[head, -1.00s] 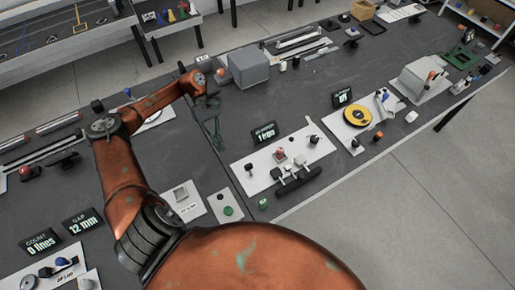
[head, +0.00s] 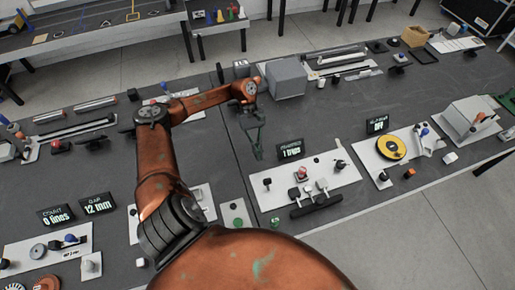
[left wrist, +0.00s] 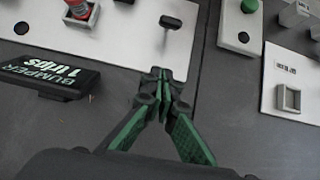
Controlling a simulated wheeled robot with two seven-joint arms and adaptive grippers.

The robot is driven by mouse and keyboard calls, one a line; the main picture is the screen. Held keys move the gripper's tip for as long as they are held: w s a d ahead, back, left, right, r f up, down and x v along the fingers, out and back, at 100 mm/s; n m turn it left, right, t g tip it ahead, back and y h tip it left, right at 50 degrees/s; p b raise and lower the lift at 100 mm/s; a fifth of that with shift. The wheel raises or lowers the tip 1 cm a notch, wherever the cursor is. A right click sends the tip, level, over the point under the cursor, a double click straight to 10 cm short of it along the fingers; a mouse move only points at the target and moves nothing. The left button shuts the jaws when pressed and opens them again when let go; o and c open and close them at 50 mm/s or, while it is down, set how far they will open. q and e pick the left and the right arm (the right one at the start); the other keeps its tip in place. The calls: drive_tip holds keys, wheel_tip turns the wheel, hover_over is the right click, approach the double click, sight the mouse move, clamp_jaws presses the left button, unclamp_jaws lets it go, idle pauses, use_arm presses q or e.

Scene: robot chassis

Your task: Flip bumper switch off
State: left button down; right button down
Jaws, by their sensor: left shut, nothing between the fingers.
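The bumper panel is a white plate (head: 328,180) on the dark bench, with a display (head: 290,150) reading 1 trips behind it. The display (left wrist: 50,75) also shows in the left wrist view. On the plate are a red button (head: 302,172), a black-capped lever (head: 267,183) at the left end, and a black knob (head: 340,164) at the right. The lever (left wrist: 171,22) also shows in the left wrist view. My left gripper (head: 258,153) is shut and empty, beside the display. Its fingertips (left wrist: 160,75) appear near the plate's edge, short of the lever. My right gripper is not in view.
A black bar (head: 316,206) lies along the plate's front. A green button (head: 237,221) sits on a small plate to the left. A grey box (head: 287,77) stands behind, and a plate with a yellow disc (head: 391,147) is to the right. Bare bench lies between the panels.

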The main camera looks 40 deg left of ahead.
sight(267, 181)
use_arm(q)
drive_tip(key=x, duration=0.5)
drive_tip(key=shift+d+f, duration=0.2)
drive_tip(key=shift+s+d+r+p, duration=0.35)
drive_tip(key=shift+d+r+p, duration=0.05)
drive_tip(key=shift+d, duration=0.2)
drive_tip(key=shift+s+d+r+p, duration=0.35)
drive_tip(key=shift+d+r+p, duration=0.05)
drive_tip(key=shift+d, duration=0.25)
drive_tip(key=shift+s+d, duration=0.15)
drive_tip(key=shift+d, duration=0.1)
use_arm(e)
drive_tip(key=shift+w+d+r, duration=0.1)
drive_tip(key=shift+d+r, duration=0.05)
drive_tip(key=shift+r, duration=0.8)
use_arm(q)
drive_tip(key=shift+d+r, duration=0.1)
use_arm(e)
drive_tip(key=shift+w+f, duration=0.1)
